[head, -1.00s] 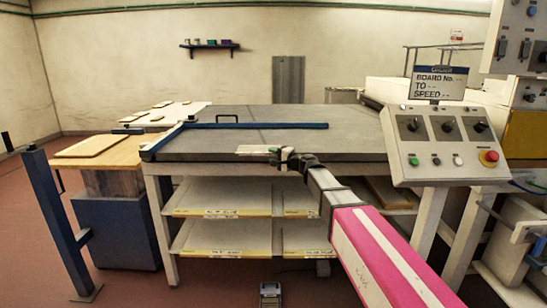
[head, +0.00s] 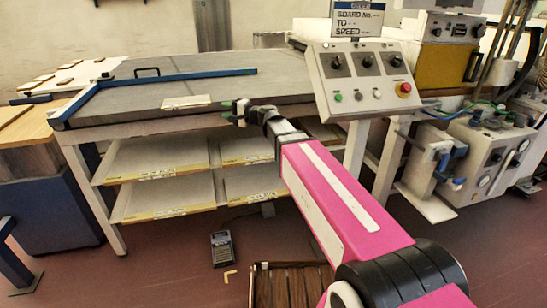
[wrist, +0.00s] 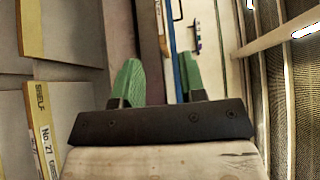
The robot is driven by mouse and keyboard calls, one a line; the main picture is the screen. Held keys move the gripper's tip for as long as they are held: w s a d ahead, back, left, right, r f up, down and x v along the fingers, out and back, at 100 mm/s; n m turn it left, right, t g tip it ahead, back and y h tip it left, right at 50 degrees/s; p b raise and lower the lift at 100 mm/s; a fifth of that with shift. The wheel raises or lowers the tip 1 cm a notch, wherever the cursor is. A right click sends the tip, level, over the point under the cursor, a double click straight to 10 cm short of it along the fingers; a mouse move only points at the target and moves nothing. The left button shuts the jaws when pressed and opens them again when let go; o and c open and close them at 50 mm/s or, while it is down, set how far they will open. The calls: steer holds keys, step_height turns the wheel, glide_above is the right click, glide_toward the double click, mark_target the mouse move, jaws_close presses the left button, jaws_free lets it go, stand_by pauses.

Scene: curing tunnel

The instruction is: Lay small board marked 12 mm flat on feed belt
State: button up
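My gripper (head: 235,112) is at the front edge of the grey bed, left of the control panel. In the wrist view its two green fingertips (wrist: 160,82) stand apart with nothing between them. The grey flat bed (head: 190,72) with blue rails looks like the feed belt, though I cannot be sure. Small tan boards (head: 66,81) lie on a white board at the back left. No 12 mm mark can be read on any of them. A pale flat plate (head: 186,102) lies on the bed near its front edge, left of my gripper.
Shelves (head: 150,158) with yellow front strips are under the bed; one strip reads "SHELF No. 27" (wrist: 40,125). A control panel (head: 362,78) stands right of my arm. A dark slatted item (head: 290,285) and a handheld device (head: 223,248) are on the floor.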

steer(key=s+d+f+n+g+h, duration=0.15)
steer(key=s+d+f+h, duration=0.25)
steer(key=d+f, duration=0.4)
steer(key=s+d+f+n+g+h, duration=0.1)
steer(key=s+d+f+g+h, duration=0.2)
steer(key=d+f, duration=0.6)
steer(key=s+d+f+n+g+h, duration=0.15)
steer(key=s+d+f+h, duration=0.35)
steer(key=f, duration=0.6)
steer(key=s+d+f+g+h, duration=0.1)
steer(key=s+d+f+h, duration=0.1)
steer(key=d, duration=0.3)
steer(key=s+d+f+n+h, duration=0.1)
steer(key=s+d+f+h, duration=0.1)
steer(key=s+d, duration=0.3)
steer(key=shift+s+d+f+g, duration=0.25)
steer(key=shift+d+f+g, duration=0.15)
steer(key=shift+d+f, duration=0.4)
